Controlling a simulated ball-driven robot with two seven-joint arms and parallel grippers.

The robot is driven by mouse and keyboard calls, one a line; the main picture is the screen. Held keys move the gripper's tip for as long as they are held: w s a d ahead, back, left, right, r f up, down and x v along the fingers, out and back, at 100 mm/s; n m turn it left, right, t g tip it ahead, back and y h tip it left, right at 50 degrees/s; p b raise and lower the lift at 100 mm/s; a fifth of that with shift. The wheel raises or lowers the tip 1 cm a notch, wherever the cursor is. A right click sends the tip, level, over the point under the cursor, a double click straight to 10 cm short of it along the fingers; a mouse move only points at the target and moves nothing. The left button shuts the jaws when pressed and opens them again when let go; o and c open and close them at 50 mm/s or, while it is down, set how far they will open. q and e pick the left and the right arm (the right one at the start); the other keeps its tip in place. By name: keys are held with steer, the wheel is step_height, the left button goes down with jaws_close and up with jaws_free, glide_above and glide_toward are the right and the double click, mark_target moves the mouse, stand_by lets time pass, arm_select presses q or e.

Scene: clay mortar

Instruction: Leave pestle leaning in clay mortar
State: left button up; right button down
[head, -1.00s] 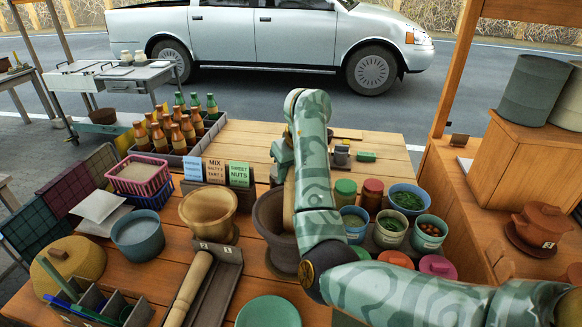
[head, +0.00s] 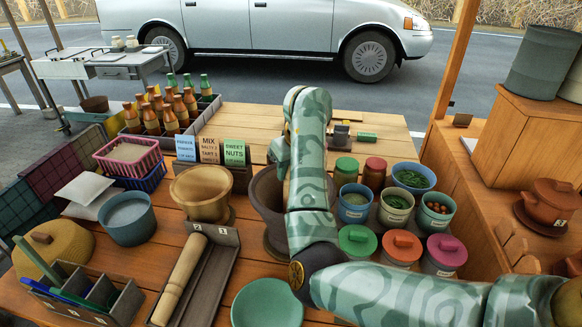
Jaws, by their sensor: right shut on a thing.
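The dark brown clay mortar (head: 266,200) stands on the wooden table near the middle, partly covered by my right forearm. My right gripper (head: 281,158) is at the mortar, mostly hidden by the forearm, and is shut on the pestle. The pestle is almost wholly hidden now; whether it touches the mortar's wall cannot be seen. A second, tan mortar (head: 202,192) stands to the left of the clay one. Another light wooden pestle (head: 181,272) lies in the left slot of a dark two-slot tray (head: 215,267); the right slot is empty. My left gripper is not in view.
Several lidded jars and cups (head: 396,208) stand close to the right of my forearm. A green plate (head: 267,303) lies in front of the mortar. Sign cards (head: 209,150) and a bottle crate (head: 170,127) are behind left. The back tabletop (head: 245,118) is mostly clear.

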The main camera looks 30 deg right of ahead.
steer(key=c, duration=0.8)
jaws_free()
steer(key=p+v, duration=0.7)
steer(key=v, duration=0.9)
steer(key=shift+s+r+p, duration=0.15)
steer(key=shift+r+p, duration=0.1)
steer(key=shift+p, duration=0.15)
